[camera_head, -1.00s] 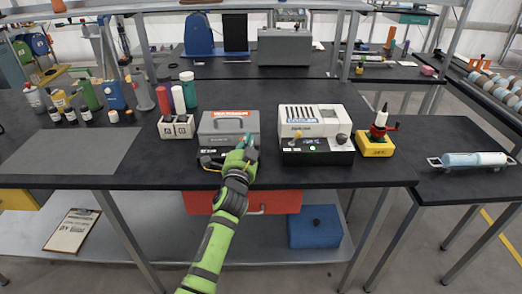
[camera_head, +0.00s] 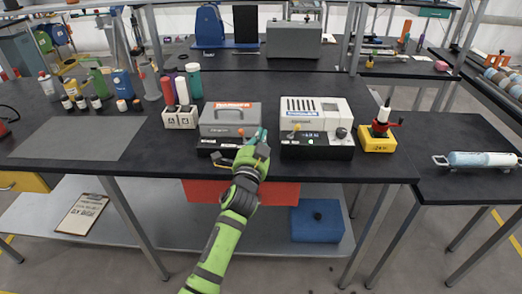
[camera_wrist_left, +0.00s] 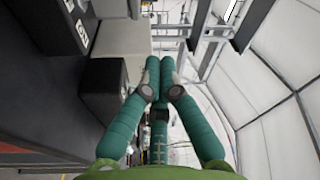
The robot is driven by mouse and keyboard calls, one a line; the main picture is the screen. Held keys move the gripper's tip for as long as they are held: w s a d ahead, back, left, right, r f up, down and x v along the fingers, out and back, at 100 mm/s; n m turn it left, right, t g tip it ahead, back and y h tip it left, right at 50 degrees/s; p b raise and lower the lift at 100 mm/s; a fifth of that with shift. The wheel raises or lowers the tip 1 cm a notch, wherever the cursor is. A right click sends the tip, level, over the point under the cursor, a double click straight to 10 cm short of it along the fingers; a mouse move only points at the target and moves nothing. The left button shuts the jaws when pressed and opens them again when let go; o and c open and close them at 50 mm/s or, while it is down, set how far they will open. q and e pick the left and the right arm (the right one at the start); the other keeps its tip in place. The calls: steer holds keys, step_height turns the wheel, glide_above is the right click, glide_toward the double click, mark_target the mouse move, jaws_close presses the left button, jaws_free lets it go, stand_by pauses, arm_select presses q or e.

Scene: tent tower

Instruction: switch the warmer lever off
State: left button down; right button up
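A grey box with a handle and a red-lettered label (camera_head: 229,117) sits on a black base (camera_head: 208,146) on the bench. A small green light shows on the base, with a yellowish part (camera_head: 222,161) low at its front, partly beside my gripper. A white machine (camera_head: 317,115) on a black base stands to its right, with a yellow-tipped lever (camera_head: 297,127) and a dark round knob. The labels are too small to read surely. My left gripper (camera_head: 260,137) is between the two machines, at their fronts. In the wrist view its teal fingers (camera_wrist_left: 160,70) meet, with nothing visible between them. My right gripper is out of view.
A white block holder (camera_head: 180,118) and several bottles stand left of the grey box. A yellow block with a red-and-white device (camera_head: 377,139) stands right of the white machine. A grey mat (camera_head: 80,138) lies at the left. The bench behind the machines is clear.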

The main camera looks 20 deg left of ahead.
arm_select(q)
steer(key=s, duration=0.6)
steer(key=shift+s+a+f, duration=0.15)
steer(key=shift+a+f, duration=0.05)
steer(key=shift+a, duration=0.15)
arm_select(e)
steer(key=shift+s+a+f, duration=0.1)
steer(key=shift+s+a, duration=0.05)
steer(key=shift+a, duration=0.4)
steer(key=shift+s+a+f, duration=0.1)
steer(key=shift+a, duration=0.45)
